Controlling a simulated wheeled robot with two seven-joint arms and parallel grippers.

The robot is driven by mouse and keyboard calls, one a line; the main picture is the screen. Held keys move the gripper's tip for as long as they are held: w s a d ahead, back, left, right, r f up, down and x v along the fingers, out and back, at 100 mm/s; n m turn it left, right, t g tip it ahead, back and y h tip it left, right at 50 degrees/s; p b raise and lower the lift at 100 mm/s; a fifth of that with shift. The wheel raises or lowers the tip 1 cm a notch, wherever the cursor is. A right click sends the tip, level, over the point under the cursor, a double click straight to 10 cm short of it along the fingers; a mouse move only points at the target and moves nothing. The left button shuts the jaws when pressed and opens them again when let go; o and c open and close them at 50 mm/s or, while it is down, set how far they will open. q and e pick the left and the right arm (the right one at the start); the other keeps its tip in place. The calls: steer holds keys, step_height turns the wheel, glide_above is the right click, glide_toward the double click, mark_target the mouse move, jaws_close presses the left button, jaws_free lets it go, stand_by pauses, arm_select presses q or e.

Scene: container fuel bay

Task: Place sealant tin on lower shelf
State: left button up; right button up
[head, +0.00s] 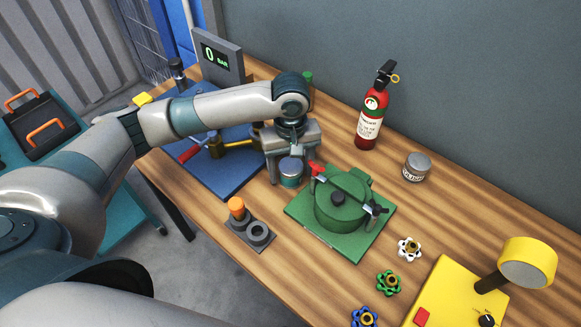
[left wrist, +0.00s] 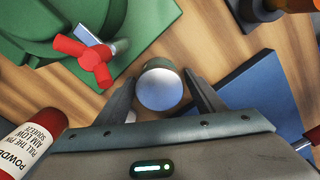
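A small teal tin with a silver lid (head: 291,170) stands upright on the wooden bench, between the blue plate and the green hatch. Its lid also shows in the left wrist view (left wrist: 160,87). My left gripper (head: 292,165) points down over it, with a finger on each side and narrow gaps, so it looks open. A second tin, grey with a pale label (head: 416,168), stands near the wall; I cannot read which tin is the sealant. A teal trolley (head: 72,105) at left has a lower teal surface (head: 124,213), partly hidden by my arm. My right gripper is not in view.
Close around the tin are the green hatch (head: 330,212) with red-ended clamp, the blue plate (head: 228,178) and a grey block with orange plug (head: 247,232). A fire extinguisher (head: 371,120) stands behind. A dark toolbox (head: 40,122) sits on the trolley.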

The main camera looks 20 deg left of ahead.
mark_target(291, 164)
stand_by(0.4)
arm_select(q)
steer(key=shift+r+b, duration=0.3)
steer(key=shift+r, duration=0.45)
step_height(291, 164, up, 9)
steer(key=shift+r+b, duration=0.15)
steer(key=shift+b, duration=0.75)
steer(key=shift+r, duration=0.75)
